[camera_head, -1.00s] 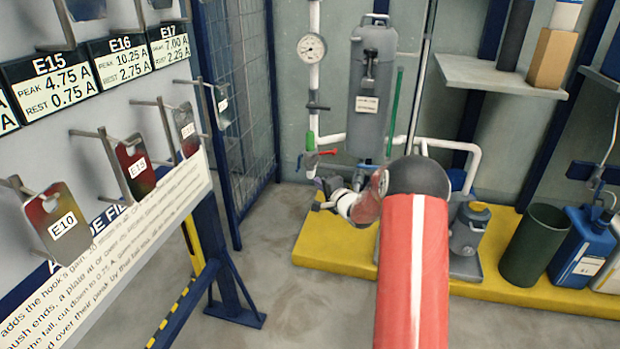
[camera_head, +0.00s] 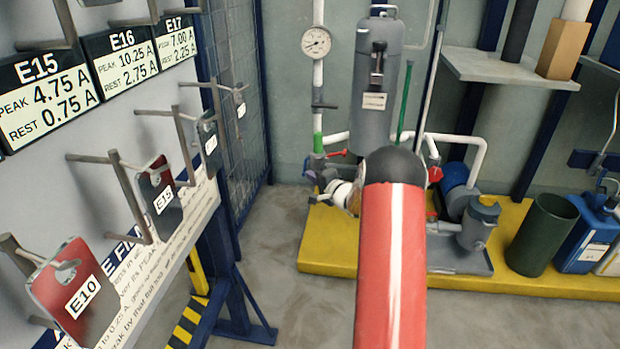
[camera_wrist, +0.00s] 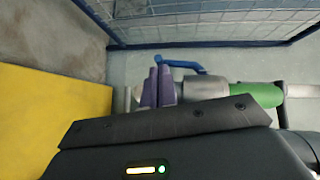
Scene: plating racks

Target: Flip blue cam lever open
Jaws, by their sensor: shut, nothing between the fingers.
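The blue cam lever (camera_wrist: 188,64) shows in the wrist view, sticking out from a grey coupling (camera_wrist: 207,88) on the pipe and bent toward the left. My gripper (camera_wrist: 156,72) has purple fingers, shut together and empty. Its fingertips are just below the lever's free end in the wrist view; I cannot tell whether they touch it. In the head view the pipe coupling area (camera_head: 317,165) is small, and my red arm and wrist cover much of what lies around it. The lever is too small to make out clearly there.
A green band (camera_wrist: 255,94) is on the pipe beside the coupling. A red-handled valve (camera_head: 337,154), a gauge (camera_head: 316,42) and a grey tank (camera_head: 376,95) are close by. A yellow platform (camera_head: 330,250) lies below. A mesh fence (camera_head: 240,95) and hook rack stand left.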

